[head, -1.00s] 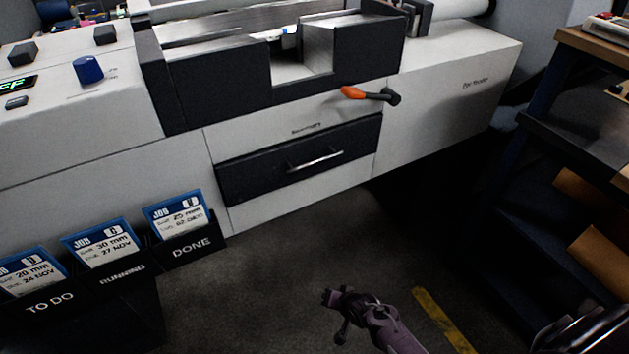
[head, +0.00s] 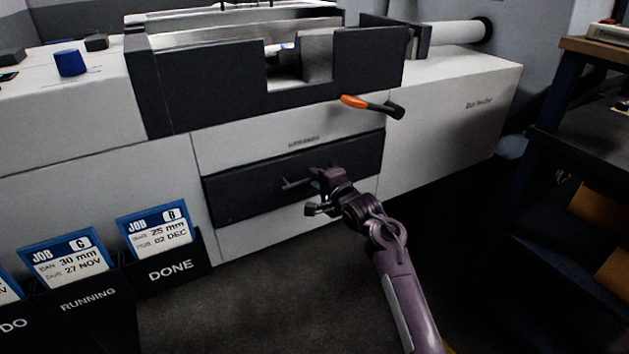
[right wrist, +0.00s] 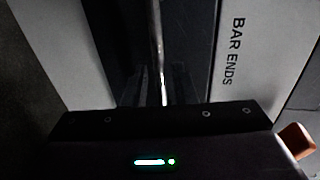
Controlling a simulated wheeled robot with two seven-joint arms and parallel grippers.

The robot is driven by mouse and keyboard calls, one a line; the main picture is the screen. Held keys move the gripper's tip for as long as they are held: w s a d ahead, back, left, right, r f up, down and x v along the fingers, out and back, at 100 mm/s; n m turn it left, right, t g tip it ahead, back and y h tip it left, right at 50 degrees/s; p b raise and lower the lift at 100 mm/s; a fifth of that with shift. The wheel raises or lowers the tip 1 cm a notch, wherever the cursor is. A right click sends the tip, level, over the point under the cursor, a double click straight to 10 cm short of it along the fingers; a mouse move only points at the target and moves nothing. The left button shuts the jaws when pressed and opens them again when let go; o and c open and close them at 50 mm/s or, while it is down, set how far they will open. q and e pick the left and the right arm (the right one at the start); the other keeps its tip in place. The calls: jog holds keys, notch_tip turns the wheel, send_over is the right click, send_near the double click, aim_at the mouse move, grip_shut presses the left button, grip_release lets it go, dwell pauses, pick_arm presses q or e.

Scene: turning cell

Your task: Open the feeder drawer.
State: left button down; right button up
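The feeder drawer (head: 240,195) has a dark front in the pale machine body and looks closed, its front flush. Its metal bar handle (head: 296,184) is partly hidden behind my right gripper (head: 318,192), which is at the handle's right part. In the right wrist view the handle (right wrist: 158,45) runs down between the two dark fingers of my right gripper (right wrist: 160,88). The fingers look apart, one on each side of the bar, with no clear contact. The label "BAR ENDS" (right wrist: 238,52) is on the pale panel beside the drawer front. My left gripper is not in view.
An orange-tipped lever (head: 370,105) sticks out above the drawer. Job card holders (head: 165,265) stand at the lower left. A dark shelf unit (head: 580,150) stands at the right. The floor (head: 270,295) in front of the drawer is clear.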

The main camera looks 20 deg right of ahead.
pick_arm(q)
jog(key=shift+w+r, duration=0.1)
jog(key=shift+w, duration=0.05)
pick_arm(e)
jog(key=shift+x, duration=0.75)
grip_shut()
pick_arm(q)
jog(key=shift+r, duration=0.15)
pick_arm(e)
jog(key=shift+s, duration=0.1)
